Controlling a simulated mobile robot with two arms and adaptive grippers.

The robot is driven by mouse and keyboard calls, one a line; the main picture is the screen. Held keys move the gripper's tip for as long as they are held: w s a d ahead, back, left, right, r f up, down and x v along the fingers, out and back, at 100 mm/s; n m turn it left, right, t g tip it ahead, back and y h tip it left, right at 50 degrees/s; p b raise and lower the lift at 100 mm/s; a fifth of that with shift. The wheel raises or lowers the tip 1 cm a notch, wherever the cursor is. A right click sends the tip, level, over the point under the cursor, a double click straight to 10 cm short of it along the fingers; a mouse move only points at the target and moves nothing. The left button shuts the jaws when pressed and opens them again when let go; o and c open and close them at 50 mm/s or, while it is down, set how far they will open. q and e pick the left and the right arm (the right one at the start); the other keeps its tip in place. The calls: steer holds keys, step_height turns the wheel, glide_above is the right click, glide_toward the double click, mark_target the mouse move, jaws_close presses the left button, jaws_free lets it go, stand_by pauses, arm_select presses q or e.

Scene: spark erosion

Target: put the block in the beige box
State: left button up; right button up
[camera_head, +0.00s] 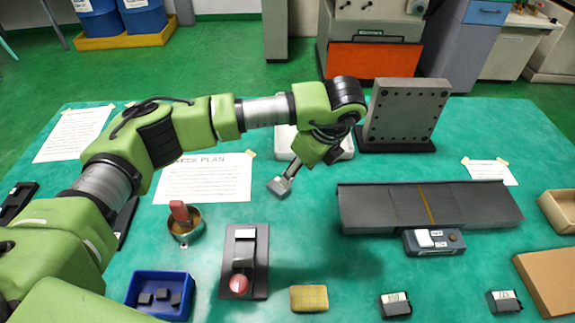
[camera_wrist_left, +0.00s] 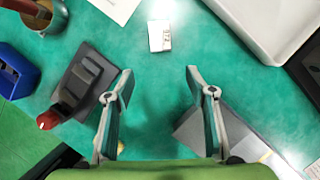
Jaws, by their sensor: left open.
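A small pale block with dark marks (camera_wrist_left: 159,36) lies on the green table in the left wrist view, beyond my fingertips and apart from them. My left gripper (camera_head: 286,180) points down over the middle of the table in the head view; its two fingers (camera_wrist_left: 160,92) are spread with nothing between them. In the head view I cannot tell whether the grey piece at its tip is finger or block. A beige box (camera_head: 558,211) stands at the right edge, partly cut off. A second tan box (camera_head: 548,282) is in front of it. My right gripper is out of view.
A black fixture with a red knob (camera_head: 246,262) and a blue bin (camera_head: 160,292) stand front left. A long grey sloped piece (camera_head: 375,208) lies between my gripper and the boxes. A white tray (camera_head: 346,150) and an upright grey plate (camera_head: 404,115) stand behind.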

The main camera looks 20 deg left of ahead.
arm_select(q)
steer(key=w+a, duration=0.1)
steer(key=p, duration=0.2)
glide_toward(279, 185)
steer(key=shift+s+d+f, duration=0.1)
steer(key=shift+s+f, duration=0.05)
steer(key=shift+f, duration=0.35)
steer(key=shift+s+f, duration=0.2)
steer(key=shift+f, duration=0.3)
steer(key=shift+w+x, duration=0.2)
steer(key=shift+x, duration=0.8)
steer(key=p+x, duration=0.1)
steer(key=x, duration=0.1)
steer(key=p+x, duration=0.1)
steer(key=x, duration=0.1)
steer(key=shift+w+a, duration=0.15)
steer(key=shift+a, duration=0.25)
steer(key=shift+f, duration=0.2)
steer(key=shift+w, duration=0.1)
jaws_close()
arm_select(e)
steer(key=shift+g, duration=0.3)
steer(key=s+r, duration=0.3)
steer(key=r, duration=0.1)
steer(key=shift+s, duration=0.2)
